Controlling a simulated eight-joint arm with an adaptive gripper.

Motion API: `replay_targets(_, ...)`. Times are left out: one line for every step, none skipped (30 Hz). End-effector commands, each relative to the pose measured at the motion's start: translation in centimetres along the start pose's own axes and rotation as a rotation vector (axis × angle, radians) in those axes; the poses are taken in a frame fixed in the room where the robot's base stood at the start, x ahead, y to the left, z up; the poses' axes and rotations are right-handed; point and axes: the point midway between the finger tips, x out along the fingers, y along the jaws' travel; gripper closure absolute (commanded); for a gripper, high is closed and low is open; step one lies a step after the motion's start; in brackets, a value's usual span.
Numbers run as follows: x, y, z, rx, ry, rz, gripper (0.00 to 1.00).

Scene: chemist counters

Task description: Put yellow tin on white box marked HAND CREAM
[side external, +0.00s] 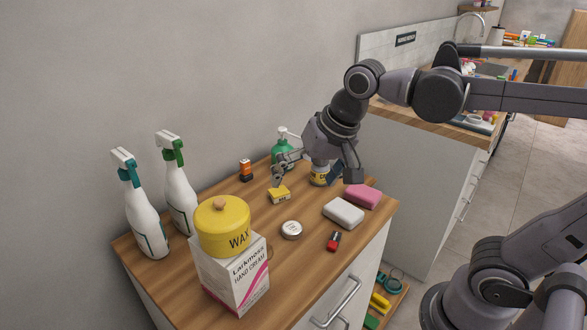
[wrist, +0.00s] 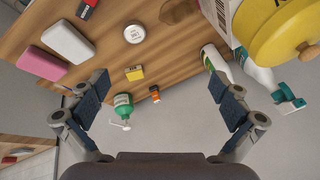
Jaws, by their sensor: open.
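The yellow tin (side external: 222,226), marked WAX and with a wooden knob on its lid, sits upright on the white box (side external: 232,279) marked HAND CREAM at the counter's front left. In the wrist view the yellow tin (wrist: 283,30) shows at the top right, partly cut off. My gripper (side external: 306,174) is open over the back right part of the counter, away from the tin and box. In the wrist view my gripper's fingers (wrist: 160,92) are spread with nothing held between them.
Two spray bottles (side external: 148,215) stand at the left. A green pump bottle (side external: 283,150), an orange-black item (side external: 246,170), a small yellow box (side external: 279,195), a round white tin (side external: 291,229), white and pink bars (side external: 343,213) and a red item (side external: 333,241) stand on the counter (side external: 290,265).

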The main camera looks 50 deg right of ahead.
Motion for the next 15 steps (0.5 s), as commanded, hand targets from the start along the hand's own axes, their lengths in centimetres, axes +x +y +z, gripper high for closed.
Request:
replay_targets(0.7, 1.8, 0.6, -0.075, 0.034, -0.008, 0.00)
replay_targets(1.1, 2.6, 0.8, -0.127, 0.054, -0.011, 0.00)
replay_targets(1.6, 3.6, 1.2, -0.192, 0.081, -0.013, 0.00)
replay_targets(2.0, 4.4, 1.5, -0.238, 0.101, -0.014, 0.00)
replay_targets(2.4, 5.0, 1.8, -0.282, 0.118, -0.013, 0.00)
replay_targets(2.8, 5.8, 2.0, -0.335, 0.140, -0.010, 0.00)
replay_targets(3.1, 6.3, 2.2, -0.371, 0.154, -0.007, 0.00)
replay_targets(3.3, 6.7, 2.4, -0.402, 0.167, -0.005, 0.00)
replay_targets(3.6, 7.2, 2.7, -0.438, 0.181, 0.000, 0.00)
replay_targets(3.8, 7.5, 2.8, -0.461, 0.190, 0.002, 0.00)
replay_targets(3.9, 7.8, 2.9, -0.479, 0.197, 0.004, 0.00)
replay_targets(4.1, 8.0, 3.0, -0.497, 0.204, 0.007, 0.00)
replay_targets(4.1, 8.1, 3.0, -0.508, 0.207, 0.009, 0.00)
replay_targets(4.2, 8.2, 3.1, -0.514, 0.210, 0.010, 0.00)
replay_targets(4.2, 8.2, 3.1, -0.520, 0.212, 0.011, 0.00)
